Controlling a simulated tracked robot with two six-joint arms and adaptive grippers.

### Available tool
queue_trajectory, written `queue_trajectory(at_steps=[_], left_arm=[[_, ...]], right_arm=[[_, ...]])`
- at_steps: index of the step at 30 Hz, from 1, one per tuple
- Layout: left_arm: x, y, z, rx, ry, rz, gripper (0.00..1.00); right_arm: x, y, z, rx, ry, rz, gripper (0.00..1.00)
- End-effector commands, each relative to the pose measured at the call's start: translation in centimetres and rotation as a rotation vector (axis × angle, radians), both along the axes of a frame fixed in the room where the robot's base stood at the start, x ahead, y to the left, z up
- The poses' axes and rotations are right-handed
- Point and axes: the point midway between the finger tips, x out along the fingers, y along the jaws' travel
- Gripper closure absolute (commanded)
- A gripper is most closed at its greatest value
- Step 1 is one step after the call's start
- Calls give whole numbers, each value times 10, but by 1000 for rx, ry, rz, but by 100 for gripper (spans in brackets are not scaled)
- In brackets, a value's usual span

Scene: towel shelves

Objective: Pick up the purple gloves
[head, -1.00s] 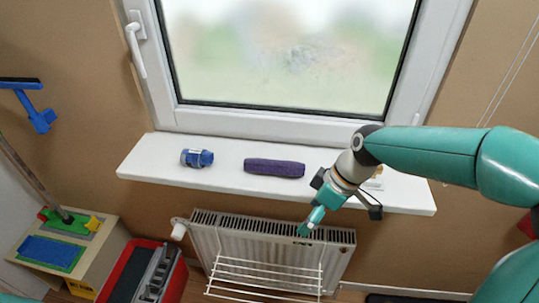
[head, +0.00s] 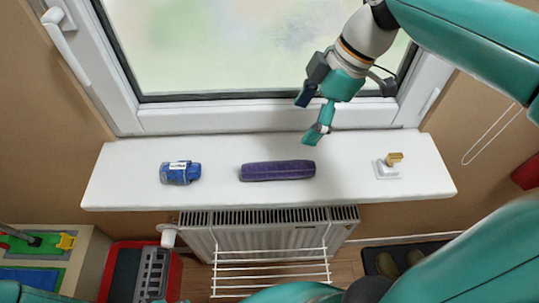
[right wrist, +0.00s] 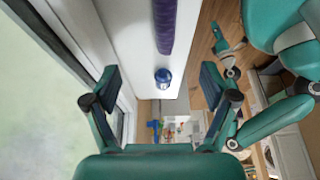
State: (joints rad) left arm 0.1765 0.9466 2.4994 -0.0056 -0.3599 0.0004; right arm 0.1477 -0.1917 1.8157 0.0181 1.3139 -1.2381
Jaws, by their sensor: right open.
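The purple gloves show as a purple rolled bundle (head: 277,170) lying flat on the middle of the white window sill; they also show at the top of the right wrist view (right wrist: 165,22). My right gripper (head: 309,118) is open and empty, above the back of the sill, just behind and to the right of the bundle's right end. Its two fingers (right wrist: 159,85) are apart in the right wrist view, with nothing between them. My left gripper is not visible in the head view.
A blue item (head: 180,173) lies left of the bundle. A white holder with a yellow-brown top (head: 390,165) stands on the right of the sill (head: 225,195). The window (head: 230,50) is close behind. A radiator (head: 265,240) with a rack stands below.

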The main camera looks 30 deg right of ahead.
Motion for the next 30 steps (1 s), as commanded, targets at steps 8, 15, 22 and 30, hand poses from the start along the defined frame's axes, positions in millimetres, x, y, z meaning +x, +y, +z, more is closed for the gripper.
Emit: queue_trajectory(at_steps=[8, 15, 22, 30], left_arm=[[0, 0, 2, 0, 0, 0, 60], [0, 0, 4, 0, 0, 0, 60], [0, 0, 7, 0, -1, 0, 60], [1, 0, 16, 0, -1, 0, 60]], right_arm=[[4, 16, -54, 3, 1, -1, 16], [12, 29, -88, 3, -1, -2, 16], [12, 33, -100, 4, -1, -2, 16], [14, 45, -135, 4, 1, -1, 16]])
